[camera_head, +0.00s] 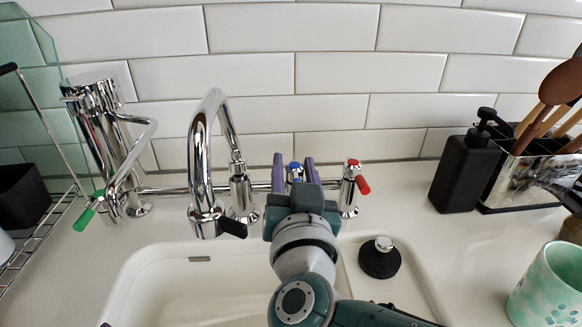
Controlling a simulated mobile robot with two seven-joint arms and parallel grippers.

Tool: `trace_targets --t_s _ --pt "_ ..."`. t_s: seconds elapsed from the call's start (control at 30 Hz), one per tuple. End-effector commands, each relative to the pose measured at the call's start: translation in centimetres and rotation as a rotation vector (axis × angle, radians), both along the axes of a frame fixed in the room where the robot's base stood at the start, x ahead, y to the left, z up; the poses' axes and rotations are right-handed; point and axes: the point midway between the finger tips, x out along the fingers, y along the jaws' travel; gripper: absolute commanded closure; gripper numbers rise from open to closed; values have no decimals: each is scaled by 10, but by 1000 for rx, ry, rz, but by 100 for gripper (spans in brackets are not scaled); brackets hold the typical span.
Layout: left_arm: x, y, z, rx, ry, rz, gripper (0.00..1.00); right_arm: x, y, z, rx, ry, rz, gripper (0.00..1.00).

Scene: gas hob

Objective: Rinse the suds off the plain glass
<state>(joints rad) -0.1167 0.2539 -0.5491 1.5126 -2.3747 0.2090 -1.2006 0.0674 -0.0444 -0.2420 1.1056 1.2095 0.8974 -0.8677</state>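I see no plain glass and no suds in this view. The chrome tap spout (198,150) arches over the white sink (140,270); no water shows running from it. My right gripper (294,164) reaches up to the tap's blue-marked handle (295,168). Its purple fingers stand apart, one on each side of the blue cap; I cannot tell whether they touch it. The red-marked handle (352,175) is just right of the gripper. Of my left gripper, only a small purple tip (104,324) seems to show at the bottom left edge.
A chrome tap with a green lever (95,110) stands at the left by a wire rack (40,232). A black stopper (380,258) lies right of the basin. A black soap bottle (465,168), a utensil holder (520,178) and a green mug (548,287) stand at the right.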

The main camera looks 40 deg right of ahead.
Motion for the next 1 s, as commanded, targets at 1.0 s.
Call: trace_targets --t_s 1.0 --pt "0 0 13 -1 -1 0 93 -101 66 0 1 -1 0 57"
